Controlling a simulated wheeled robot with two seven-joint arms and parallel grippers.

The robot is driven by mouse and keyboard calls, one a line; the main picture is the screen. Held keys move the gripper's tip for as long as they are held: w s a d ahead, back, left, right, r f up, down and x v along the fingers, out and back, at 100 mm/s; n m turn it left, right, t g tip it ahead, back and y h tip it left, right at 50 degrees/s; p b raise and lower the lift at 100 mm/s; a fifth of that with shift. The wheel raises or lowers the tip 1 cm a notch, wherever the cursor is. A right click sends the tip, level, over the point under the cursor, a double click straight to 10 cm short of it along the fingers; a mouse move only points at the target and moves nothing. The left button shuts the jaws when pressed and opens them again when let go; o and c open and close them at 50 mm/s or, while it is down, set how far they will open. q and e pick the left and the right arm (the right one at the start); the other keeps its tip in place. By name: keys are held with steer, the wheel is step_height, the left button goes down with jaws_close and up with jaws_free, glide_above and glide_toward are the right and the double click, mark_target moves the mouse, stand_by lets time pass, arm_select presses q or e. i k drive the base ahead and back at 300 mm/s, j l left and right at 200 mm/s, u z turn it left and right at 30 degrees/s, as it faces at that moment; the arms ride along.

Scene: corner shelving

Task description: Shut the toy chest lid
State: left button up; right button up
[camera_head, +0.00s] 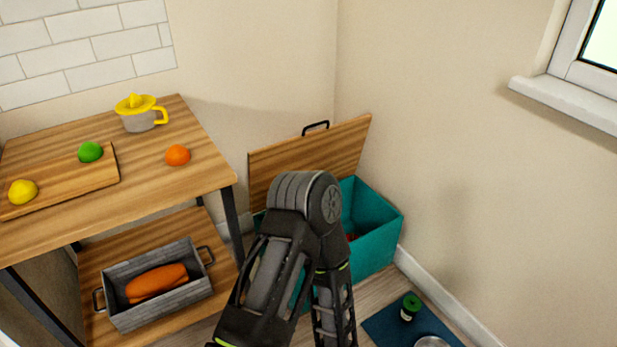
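The toy chest is a teal box (377,235) on the floor in the corner. Its wooden lid (318,148) stands raised and leans back towards the wall, with a black handle at its top edge. The chest is open, and only a little of its dark inside shows. One of my arms rises from the bottom middle, bends at a joint in front of the chest and hides much of the chest's left and front. Its lower part runs down out of the picture. Neither gripper shows.
A wooden shelf unit (95,216) at left bears a juicer (142,114), fruit and a cutting board. A grey crate (160,315) stands on its lower shelf. A dark blue mat (385,324) with a green-topped jar (410,308) lies right of my arm. A windowsill (570,103) juts out upper right.

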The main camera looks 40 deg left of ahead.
mark_target(337, 149)
steer(key=u, duration=1.25)
steer(key=k, duration=0.1)
